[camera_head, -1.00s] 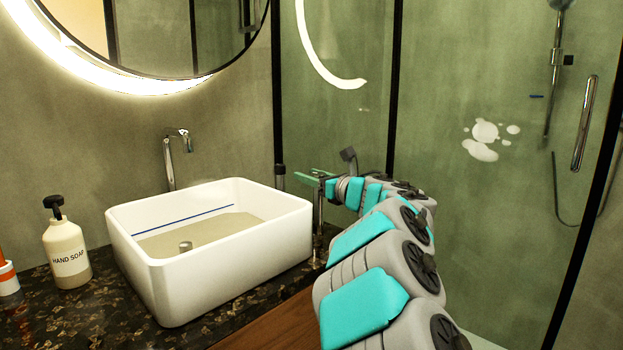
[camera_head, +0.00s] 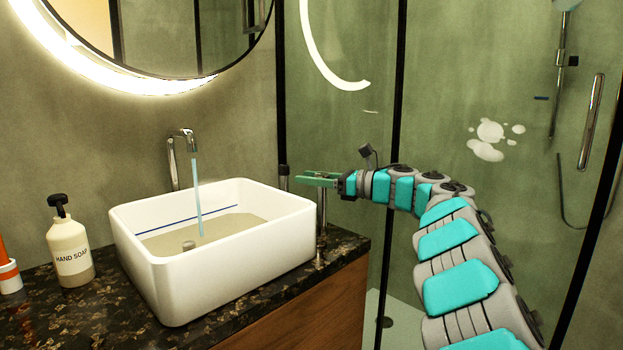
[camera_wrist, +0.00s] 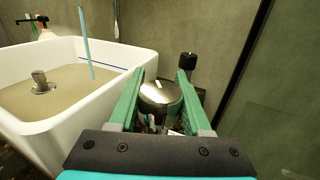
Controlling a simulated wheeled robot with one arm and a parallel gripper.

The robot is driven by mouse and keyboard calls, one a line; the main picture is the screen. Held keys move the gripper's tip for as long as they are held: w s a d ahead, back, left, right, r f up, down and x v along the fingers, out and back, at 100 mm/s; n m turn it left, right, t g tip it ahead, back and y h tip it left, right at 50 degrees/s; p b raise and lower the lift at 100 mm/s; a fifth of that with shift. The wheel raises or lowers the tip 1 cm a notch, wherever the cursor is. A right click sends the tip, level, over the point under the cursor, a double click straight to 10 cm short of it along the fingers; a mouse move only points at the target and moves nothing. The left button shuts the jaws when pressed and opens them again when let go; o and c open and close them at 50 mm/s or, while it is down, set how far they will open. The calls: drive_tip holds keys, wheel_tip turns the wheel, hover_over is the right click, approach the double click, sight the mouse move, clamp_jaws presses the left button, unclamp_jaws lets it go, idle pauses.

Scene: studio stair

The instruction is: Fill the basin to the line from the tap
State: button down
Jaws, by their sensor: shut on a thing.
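The white rectangular basin (camera_head: 240,258) sits on the counter, with a blue line (camera_head: 190,213) on its inner back wall. A beige surface with a metal drain piece (camera_head: 189,245) shows inside it, below the line; I cannot tell how deep any water is. My gripper (camera_head: 312,180) is at the basin's right, shut on a round chrome knob (camera_wrist: 160,96) atop a chrome post (camera_head: 321,215). The knob sits between the green fingers in the wrist view.
A hand soap bottle (camera_head: 69,248) and an orange-and-white item (camera_head: 8,275) stand left of the basin on the dark speckled counter (camera_head: 110,310). A glass shower panel (camera_head: 340,110) with a black frame rises behind my gripper. A round lit mirror (camera_head: 165,40) hangs above.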

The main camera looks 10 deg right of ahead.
drive_tip(key=shift+g, duration=0.3)
idle(0.4)
drive_tip(key=shift+c, duration=1.8)
unclamp_jaws()
drive_tip(key=shift+r, duration=0.1)
drive_tip(key=s+r+b, duration=0.1)
drive_tip(key=s+r, duration=0.1)
drive_tip(key=s, duration=0.6)
drive_tip(key=s+r+b, duration=0.2)
drive_tip(key=s, duration=0.6)
drive_tip(key=shift+d+r+b, duration=0.15)
drive_tip(key=shift+r+b, duration=0.15)
drive_tip(key=shift+r, duration=0.1)
